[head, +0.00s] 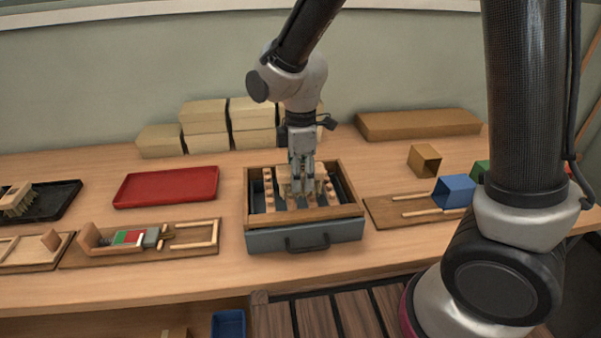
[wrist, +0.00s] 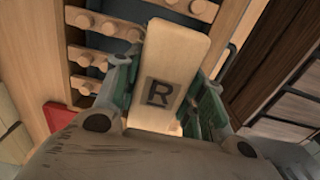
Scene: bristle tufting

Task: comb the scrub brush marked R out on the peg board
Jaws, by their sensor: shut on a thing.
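The scrub brush marked R (wrist: 165,65) is a pale wooden block with a dark R on its top, seen close in the wrist view. My gripper (head: 301,176) is shut on it, with a finger on each side of the block. The peg board (head: 267,190) has rows of round wooden pegs inside a wooden frame on a grey drawer box; its pegs also show in the wrist view (wrist: 105,27). The brush is over the middle of the peg board. Its bristles are hidden, so I cannot tell whether they touch the pegs.
Another brush (head: 16,197) lies on a black tray (head: 66,196) at far left. A red tray (head: 166,187) and a wooden jig (head: 75,257) are left of the box. A blue open box (head: 454,191) stands right. Cardboard boxes (head: 205,113) stack behind.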

